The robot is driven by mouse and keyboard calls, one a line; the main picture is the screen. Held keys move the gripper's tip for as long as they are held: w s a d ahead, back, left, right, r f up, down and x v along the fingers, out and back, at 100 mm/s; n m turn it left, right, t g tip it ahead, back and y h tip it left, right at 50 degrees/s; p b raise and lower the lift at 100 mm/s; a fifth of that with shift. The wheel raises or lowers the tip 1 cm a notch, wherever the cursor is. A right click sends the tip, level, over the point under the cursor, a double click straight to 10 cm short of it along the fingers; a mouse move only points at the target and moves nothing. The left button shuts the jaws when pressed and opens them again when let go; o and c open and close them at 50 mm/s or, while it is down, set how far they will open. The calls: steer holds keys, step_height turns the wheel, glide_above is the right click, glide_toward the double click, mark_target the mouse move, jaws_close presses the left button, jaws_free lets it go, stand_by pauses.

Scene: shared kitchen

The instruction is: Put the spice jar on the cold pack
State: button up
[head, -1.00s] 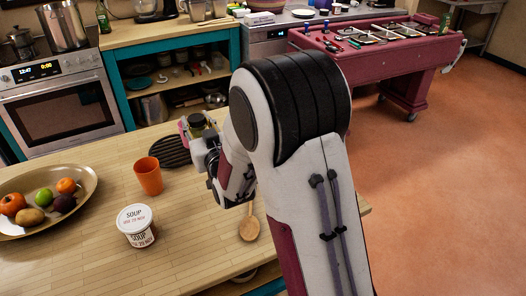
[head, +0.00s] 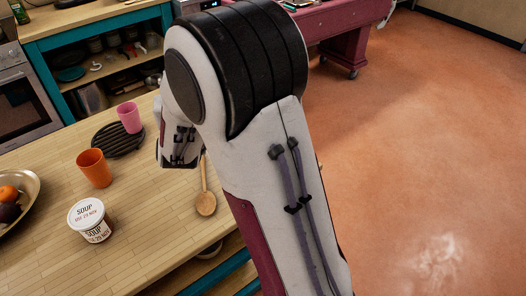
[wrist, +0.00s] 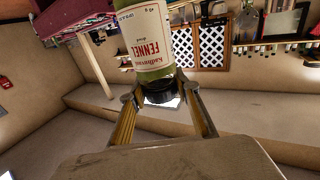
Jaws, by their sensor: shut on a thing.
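The spice jar (wrist: 145,35) shows in the wrist view, with a cream label reading FENNEL upside down in the picture, a greenish body and a black cap. My gripper (wrist: 160,92) is shut on it near the cap, one finger on each side. In the head view my arm hides the gripper and the jar. I cannot make out the cold pack in either view.
On the wooden counter (head: 140,235) are a pink cup (head: 129,117) by a black trivet (head: 112,142), an orange cup (head: 94,168), a soup tub (head: 90,220), a wooden spoon (head: 206,203) and a fruit bowl (head: 30,187). Open floor (head: 420,140) lies to the right.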

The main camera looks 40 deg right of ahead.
steer(key=s+d+f+m+g+h, duration=0.1)
steer(key=s+d+m+g+h, duration=0.8)
steer(key=s+d, duration=0.5)
steer(key=s+m+g, duration=0.1)
steer(key=s+g, duration=0.1)
steer(key=s, duration=0.1)
steer(key=shift+s+g+h, duration=0.15)
steer(key=shift+g+h, duration=0.15)
steer(key=shift+g, duration=0.1)
steer(key=shift+d+f, duration=0.1)
steer(key=shift+f, duration=2.8)
steer(key=shift+f, duration=2.1)
steer(key=shift+f, duration=0.15)
